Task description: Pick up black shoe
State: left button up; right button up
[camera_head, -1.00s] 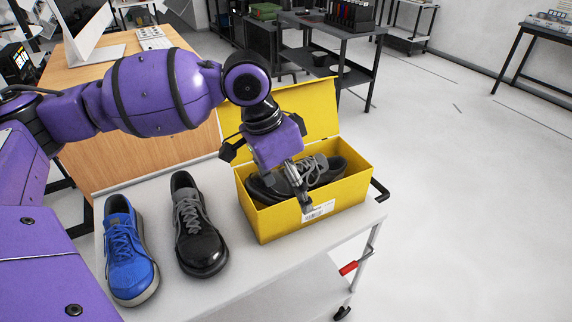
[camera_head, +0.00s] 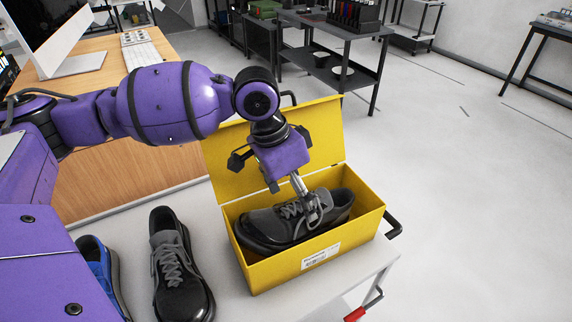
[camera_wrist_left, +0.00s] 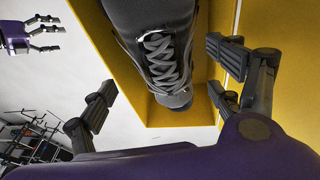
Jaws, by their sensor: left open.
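A black-grey shoe (camera_head: 290,222) with grey laces lies in the open yellow box (camera_head: 315,262). In the left wrist view the shoe (camera_wrist_left: 160,50) shows below my gripper. My left gripper (camera_head: 308,205) is over the shoe, pointing down near its laces. In the left wrist view its fingers (camera_wrist_left: 165,95) are apart, on either side of the shoe; whether they touch it is unclear. A second black-grey shoe (camera_head: 180,275) stands on the white table, left of the box. What seems my right gripper (camera_wrist_left: 45,32) shows small at the upper left of the wrist view.
A blue shoe (camera_head: 112,270) stands at the left, partly hidden by my body. The box's yellow lid (camera_head: 225,160) stands open behind the shoe. A wooden desk (camera_head: 110,175) with a monitor is behind. The white table (camera_head: 235,300) is bare between box and shoes.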

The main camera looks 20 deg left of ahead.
pick_arm(q)
jog(key=x, duration=0.3)
jog(key=shift+w, duration=0.2)
jog(key=shift+f, duration=0.35)
jog(key=shift+d, duration=0.1)
jog(key=c, duration=0.7)
grip_shut()
pick_arm(e)
jog(key=shift+w+a+r, duration=0.2)
jog(key=shift+w+a, duration=0.1)
jog(key=shift+w, duration=0.3)
pick_arm(q)
jog(key=shift+r, duration=0.1)
